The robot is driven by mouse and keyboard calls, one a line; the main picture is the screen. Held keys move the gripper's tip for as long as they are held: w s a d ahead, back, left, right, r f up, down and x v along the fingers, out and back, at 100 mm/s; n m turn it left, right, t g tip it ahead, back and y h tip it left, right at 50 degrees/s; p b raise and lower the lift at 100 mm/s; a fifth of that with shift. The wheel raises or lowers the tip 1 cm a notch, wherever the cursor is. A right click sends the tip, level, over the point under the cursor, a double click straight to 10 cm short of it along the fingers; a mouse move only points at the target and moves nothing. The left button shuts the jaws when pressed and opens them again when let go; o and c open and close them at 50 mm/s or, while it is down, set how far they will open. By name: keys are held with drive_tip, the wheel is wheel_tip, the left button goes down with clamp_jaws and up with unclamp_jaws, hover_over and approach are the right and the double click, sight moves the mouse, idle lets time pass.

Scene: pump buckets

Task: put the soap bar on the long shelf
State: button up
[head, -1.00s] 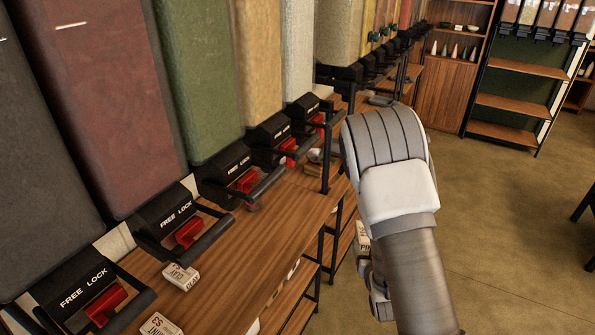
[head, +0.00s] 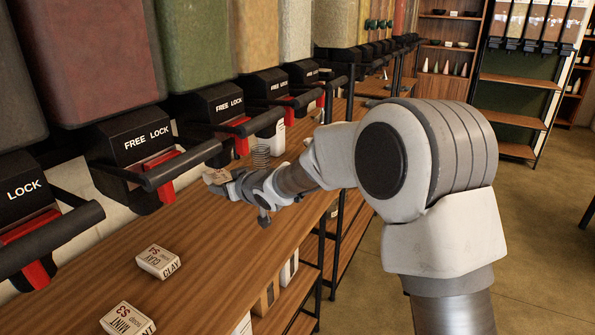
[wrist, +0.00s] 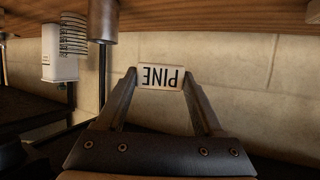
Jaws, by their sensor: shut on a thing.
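The soap bar, a small pale block marked PINE (wrist: 161,76), sits between the fingertips of my gripper (wrist: 160,82) in the wrist view, its lettering upside down. In the head view my gripper (head: 222,183) reaches left over the long wooden shelf (head: 215,250), just in front of the dispensers' handles. The soap bar (head: 214,176) shows there only as a small light patch at the fingertips. The gripper is shut on it. It appears held above the shelf top; I cannot tell the exact gap.
A CLAY soap (head: 158,262) and a MINT soap (head: 127,320) lie on the shelf's near part. Black dispensers with red levers (head: 166,172) overhang its back. A wire coil (head: 261,156) stands beyond my gripper. Shelf wood between the CLAY soap and my gripper is clear.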

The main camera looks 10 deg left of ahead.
drive_tip(key=b, duration=0.5)
hover_over(241, 255)
wheel_tip(241, 255, down, 7)
drive_tip(key=shift+r, duration=0.15)
drive_tip(key=shift+f+b, duration=0.7)
drive_tip(key=shift+f, duration=1.2)
drive_tip(key=shift+f, duration=0.2)
drive_tip(key=o, duration=1.5)
drive_tip(key=shift+r, duration=0.1)
